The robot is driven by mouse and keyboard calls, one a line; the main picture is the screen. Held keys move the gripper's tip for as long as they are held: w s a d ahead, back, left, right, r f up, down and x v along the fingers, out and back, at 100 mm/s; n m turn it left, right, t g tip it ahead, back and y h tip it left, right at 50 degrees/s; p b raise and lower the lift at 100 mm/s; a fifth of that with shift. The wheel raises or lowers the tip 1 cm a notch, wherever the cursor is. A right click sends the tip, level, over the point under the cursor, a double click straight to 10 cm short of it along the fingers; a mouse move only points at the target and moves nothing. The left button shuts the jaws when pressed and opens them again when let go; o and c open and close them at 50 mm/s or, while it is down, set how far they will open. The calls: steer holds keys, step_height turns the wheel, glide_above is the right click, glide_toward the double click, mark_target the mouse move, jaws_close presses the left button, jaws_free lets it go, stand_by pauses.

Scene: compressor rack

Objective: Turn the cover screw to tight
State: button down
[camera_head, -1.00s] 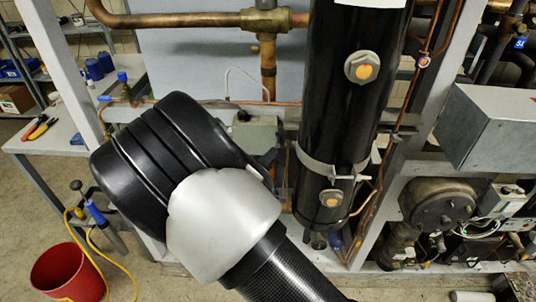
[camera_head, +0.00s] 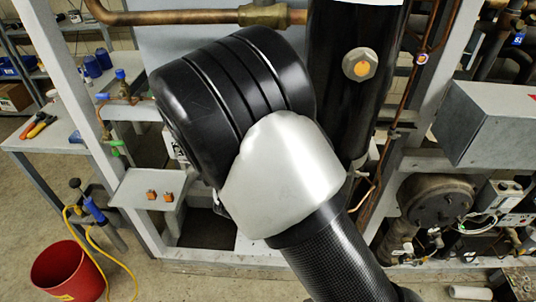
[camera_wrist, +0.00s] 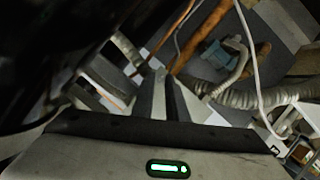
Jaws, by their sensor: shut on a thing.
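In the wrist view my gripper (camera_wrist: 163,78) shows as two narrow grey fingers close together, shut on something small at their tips. I take it to be the cover screw, but its shape is dark and cannot be made out. In the head view the black and silver arm end hides the gripper, the screw and the grey box behind it. How far the screw is turned cannot be seen.
A black cylinder (camera_head: 348,115) with a hex fitting (camera_head: 360,64) stands right beside my arm. A copper pipe (camera_head: 170,18) crosses above. A small shelf (camera_head: 130,197) with two orange pieces is at left. Hoses (camera_wrist: 240,97) run close to my fingers.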

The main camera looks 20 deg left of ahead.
stand_by(0.3)
steer(key=c, duration=1.7)
jaws_free()
steer(key=shift+c, duration=0.2)
steer(key=p+v, duration=0.2)
steer(key=v, duration=1.5)
steer(key=shift+s, duration=0.15)
